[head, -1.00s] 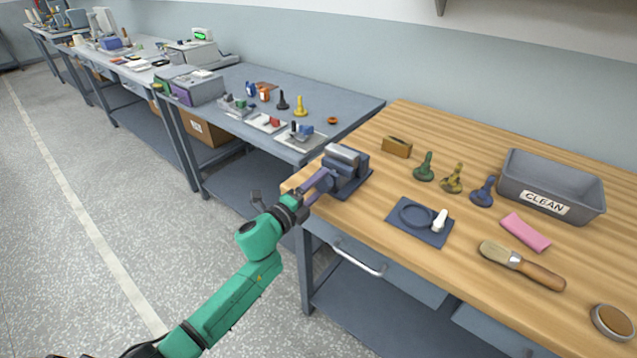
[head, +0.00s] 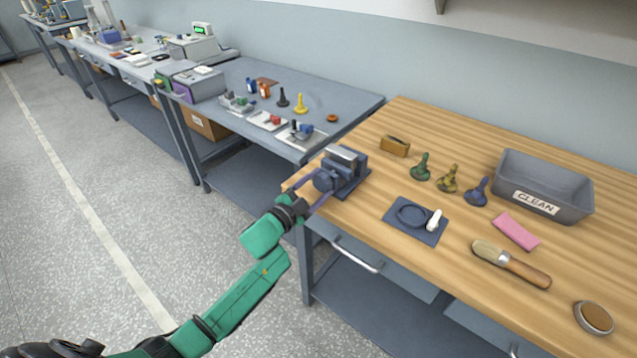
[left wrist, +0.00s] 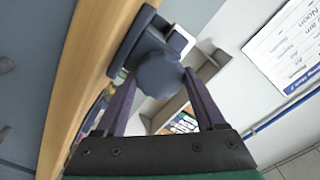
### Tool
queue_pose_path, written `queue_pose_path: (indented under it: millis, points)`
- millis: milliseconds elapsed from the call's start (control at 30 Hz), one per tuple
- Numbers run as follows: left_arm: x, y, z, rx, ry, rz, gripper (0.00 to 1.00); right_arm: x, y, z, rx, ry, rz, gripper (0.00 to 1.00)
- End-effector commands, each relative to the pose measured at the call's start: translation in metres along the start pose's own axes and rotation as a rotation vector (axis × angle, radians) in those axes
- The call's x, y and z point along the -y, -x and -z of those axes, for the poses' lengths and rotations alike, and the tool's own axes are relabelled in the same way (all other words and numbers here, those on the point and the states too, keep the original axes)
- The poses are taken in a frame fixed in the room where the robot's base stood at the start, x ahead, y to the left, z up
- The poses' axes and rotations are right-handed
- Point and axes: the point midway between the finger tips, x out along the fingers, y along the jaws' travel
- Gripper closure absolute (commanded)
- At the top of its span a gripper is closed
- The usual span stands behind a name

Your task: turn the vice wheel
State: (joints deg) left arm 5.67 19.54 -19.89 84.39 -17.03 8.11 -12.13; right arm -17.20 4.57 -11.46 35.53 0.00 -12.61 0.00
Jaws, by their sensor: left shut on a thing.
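The dark blue-grey vice (head: 350,168) stands at the left front corner of the wooden bench. Its round wheel (head: 326,181) faces left toward my arm. My left gripper (head: 316,190) reaches in from the lower left and is shut on the wheel, one purple finger on either side. In the left wrist view the wheel (left wrist: 160,75) sits between the two finger ends, with the vice body (left wrist: 138,40) behind it. My right gripper is not in view.
On the wooden bench (head: 430,131) are a brown block (head: 395,146), several coloured bobbin-like pieces, a blue mat (head: 398,228), a grey CLEAN bin (head: 565,188), a pink cloth (head: 515,231) and a brush (head: 510,263). A drawer handle (head: 355,255) is below. Floor left is open.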

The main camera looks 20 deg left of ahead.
Motion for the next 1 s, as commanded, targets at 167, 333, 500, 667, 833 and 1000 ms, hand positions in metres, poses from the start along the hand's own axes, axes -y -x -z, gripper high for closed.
queue_pose_path:
  millis: [167,333,500,667,833,1000]
  points:
    - [-0.0002,0.0001,0.0000,0.001,0.056,-0.001,0.84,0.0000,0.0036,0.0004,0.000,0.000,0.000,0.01]
    - [-0.0006,0.0001,-0.0005,0.001,0.078,-0.001,0.84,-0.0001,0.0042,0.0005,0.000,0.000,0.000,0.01]
    - [-0.0009,0.0001,-0.0007,0.001,0.082,-0.001,0.84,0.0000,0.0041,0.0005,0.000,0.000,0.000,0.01]
    - [-0.0009,0.0001,-0.0007,0.001,0.082,-0.001,0.84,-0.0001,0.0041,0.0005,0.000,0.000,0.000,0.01]
    - [-0.0008,0.0001,-0.0006,0.001,0.081,-0.001,0.00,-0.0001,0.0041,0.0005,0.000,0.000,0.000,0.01]
    - [-0.0005,0.0006,-0.0005,0.001,0.080,-0.001,0.00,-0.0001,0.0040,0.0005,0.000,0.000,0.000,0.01]
